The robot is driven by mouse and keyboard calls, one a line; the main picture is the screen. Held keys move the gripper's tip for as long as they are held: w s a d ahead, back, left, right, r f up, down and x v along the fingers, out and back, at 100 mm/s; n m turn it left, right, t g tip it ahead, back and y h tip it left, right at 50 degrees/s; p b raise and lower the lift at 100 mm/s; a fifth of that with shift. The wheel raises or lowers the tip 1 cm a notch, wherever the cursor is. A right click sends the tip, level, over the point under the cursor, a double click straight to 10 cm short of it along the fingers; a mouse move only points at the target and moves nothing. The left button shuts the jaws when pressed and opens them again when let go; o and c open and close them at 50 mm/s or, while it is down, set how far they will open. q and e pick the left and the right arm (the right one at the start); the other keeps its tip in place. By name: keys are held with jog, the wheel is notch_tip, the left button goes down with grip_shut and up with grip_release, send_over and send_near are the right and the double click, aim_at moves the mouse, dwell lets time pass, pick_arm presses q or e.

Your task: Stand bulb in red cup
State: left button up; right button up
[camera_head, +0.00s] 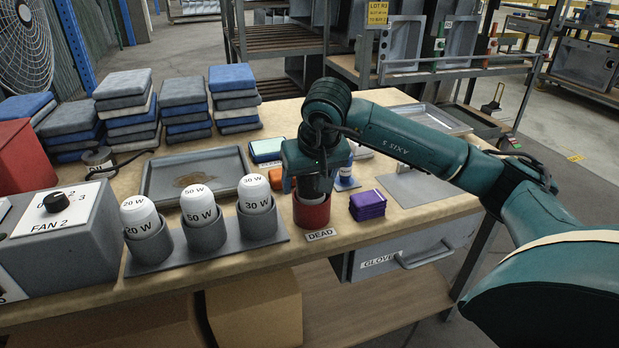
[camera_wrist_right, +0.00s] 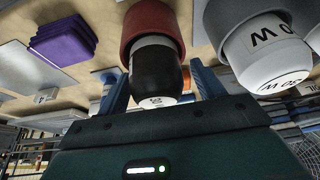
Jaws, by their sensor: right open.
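The red cup (camera_head: 312,213) stands on the workbench behind a "DEAD" label (camera_head: 320,235). My right gripper (camera_head: 315,188) points down just above it. In the right wrist view, a dark bulb (camera_wrist_right: 155,72) with a pale end stands in the red cup (camera_wrist_right: 150,22). The two blue fingers of my right gripper (camera_wrist_right: 160,80) are open, one on each side of the bulb, with gaps visible. In the head view the gripper hides most of the bulb. My left gripper is not in view.
Grey cups (camera_head: 205,236) marked 20 W, 50 W and 30 W hold white bulbs left of the red cup. A purple stack (camera_head: 367,205) sits close on the right. A grey tray (camera_head: 150,185) and folded cloth stacks (camera_head: 183,100) lie behind. A fan control box (camera_head: 60,235) stands at left.

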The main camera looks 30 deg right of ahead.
jog(key=shift+d+f, duration=0.25)
